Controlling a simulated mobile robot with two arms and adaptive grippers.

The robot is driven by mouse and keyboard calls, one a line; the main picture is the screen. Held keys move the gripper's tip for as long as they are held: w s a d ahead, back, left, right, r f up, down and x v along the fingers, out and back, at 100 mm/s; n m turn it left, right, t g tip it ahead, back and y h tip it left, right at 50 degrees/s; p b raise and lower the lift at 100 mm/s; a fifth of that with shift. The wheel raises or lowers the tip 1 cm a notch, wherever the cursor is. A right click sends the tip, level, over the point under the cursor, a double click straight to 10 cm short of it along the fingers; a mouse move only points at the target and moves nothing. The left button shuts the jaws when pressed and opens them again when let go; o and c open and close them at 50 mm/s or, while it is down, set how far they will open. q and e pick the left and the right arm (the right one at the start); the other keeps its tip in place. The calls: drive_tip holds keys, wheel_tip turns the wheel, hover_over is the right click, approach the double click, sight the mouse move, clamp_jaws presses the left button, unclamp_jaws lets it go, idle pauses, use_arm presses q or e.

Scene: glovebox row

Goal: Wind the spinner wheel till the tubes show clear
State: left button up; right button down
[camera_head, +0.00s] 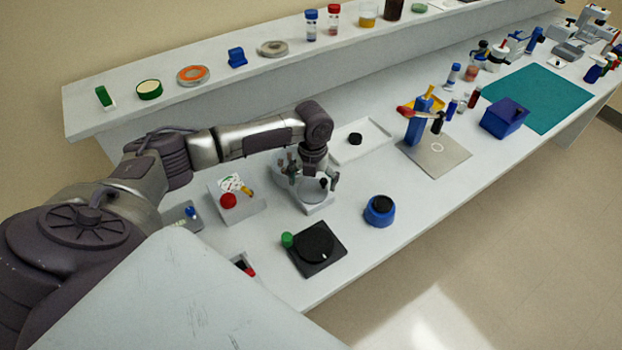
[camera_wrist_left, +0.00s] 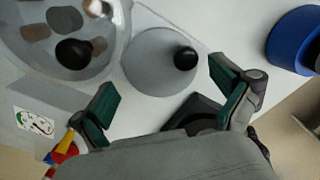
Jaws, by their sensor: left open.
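The spinner (camera_head: 318,206) is a pale grey unit near the left part of the bench, partly hidden under my left arm. In the left wrist view its wheel is a grey disc (camera_wrist_left: 150,72) with a black knob (camera_wrist_left: 186,58) near the disc's right edge. Beside it is a clear dome (camera_wrist_left: 98,62) with brown and black shapes inside; I cannot tell whether the tubes look clear. My left gripper (camera_head: 314,181) points down over the wheel, fingers apart and empty. In the wrist view its fingertips (camera_wrist_left: 163,80) flank the disc and knob without visibly closing on them. My right gripper is not in view.
A black square device (camera_head: 317,247) and a blue round pot (camera_head: 379,210) stand near the front edge. A white tray (camera_head: 375,150) with a black piece lies behind. A box with a red ball (camera_head: 228,201) is left. A raised shelf (camera_head: 130,117) runs along the back.

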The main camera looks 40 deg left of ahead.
sight(311, 189)
use_arm(q)
wheel_tip(311, 189, up, 11)
drive_tip(key=shift+a+f, duration=0.2)
idle(0.3)
